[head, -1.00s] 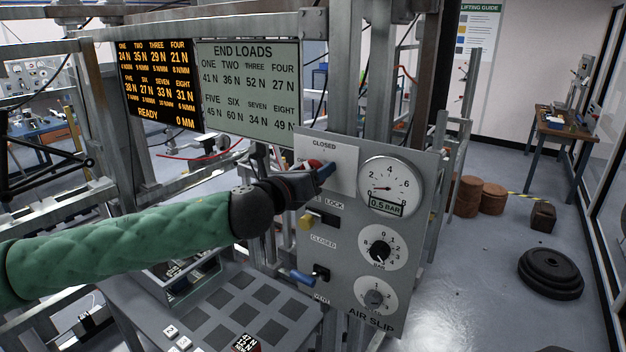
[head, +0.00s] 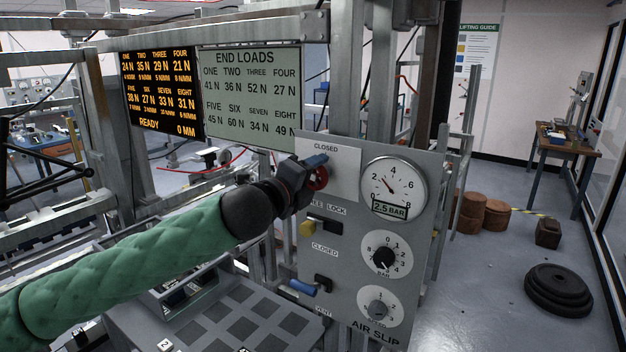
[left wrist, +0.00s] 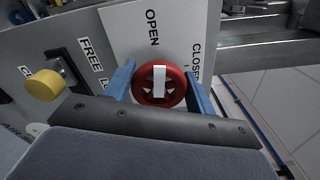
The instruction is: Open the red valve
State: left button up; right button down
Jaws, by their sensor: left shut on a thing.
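The red valve (head: 320,178) is a round handwheel on the upper left of the grey AIR SLIP panel. In the left wrist view the red valve (left wrist: 151,97) shows a white bar across its face, below the words OPEN and CLOSED. My left gripper (head: 314,172) is shut on the wheel, one blue finger on each side of it; both fingers of the left gripper (left wrist: 160,88) also show in the wrist view. The pressure gauge (head: 394,186) beside the valve reads 2.5 BAR. My right gripper is not in view.
Below the valve are a yellow knob (head: 307,229) and a blue lever (head: 302,287). Two dials run down the panel's right side (head: 426,215). The END LOADS board (head: 250,95) hangs behind my left arm.

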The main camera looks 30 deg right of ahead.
pick_arm(q)
jog(key=shift+n, duration=1.1)
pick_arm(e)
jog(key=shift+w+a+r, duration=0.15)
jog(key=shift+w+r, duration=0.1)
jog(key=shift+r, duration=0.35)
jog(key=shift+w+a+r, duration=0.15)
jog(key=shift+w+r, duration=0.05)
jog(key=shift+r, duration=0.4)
pick_arm(q)
jog(key=o, duration=1)
jog(key=shift+w, duration=0.1)
jog(key=shift+a+f+b, duration=0.1)
jog(key=shift+a+b, duration=0.05)
jog(key=shift+b, duration=0.2)
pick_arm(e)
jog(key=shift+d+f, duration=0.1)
pick_arm(q)
jog(key=shift+a, duration=0.25)
jog(key=b+v, duration=0.2)
jog(key=v, duration=0.5)
jog(key=shift+b, duration=0.35)
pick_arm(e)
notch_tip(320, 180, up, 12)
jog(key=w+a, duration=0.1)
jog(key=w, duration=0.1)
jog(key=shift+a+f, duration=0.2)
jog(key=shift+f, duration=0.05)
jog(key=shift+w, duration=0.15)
